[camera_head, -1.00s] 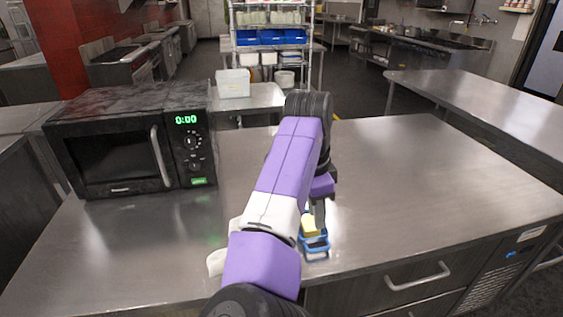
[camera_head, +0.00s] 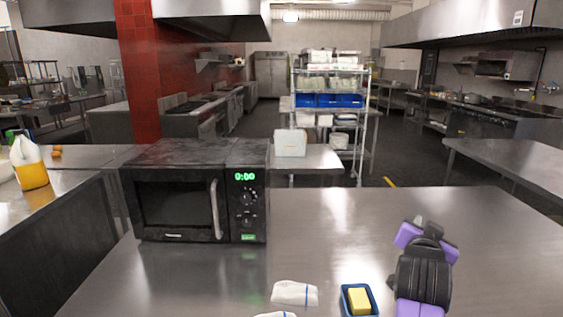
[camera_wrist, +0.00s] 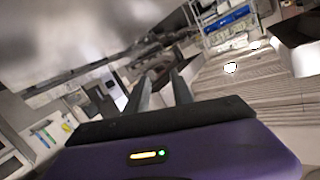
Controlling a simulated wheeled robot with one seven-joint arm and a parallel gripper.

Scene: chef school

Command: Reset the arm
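My arm (camera_head: 424,275) is drawn up at the lower right of the head view, over the steel counter (camera_head: 330,235). I cannot clearly make out my gripper's fingers there. In the wrist view my gripper (camera_wrist: 160,86) has its two fingers apart with nothing between them. The wrist view is tilted and looks out across the room, towards a shelf rack. No object is held.
A yellow sponge (camera_head: 359,300) sits in a small blue tray (camera_head: 345,304) at the counter's front, left of my arm. A folded white cloth (camera_head: 295,293) lies beside it. A black microwave (camera_head: 180,205) stands at the left. The counter's middle is clear.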

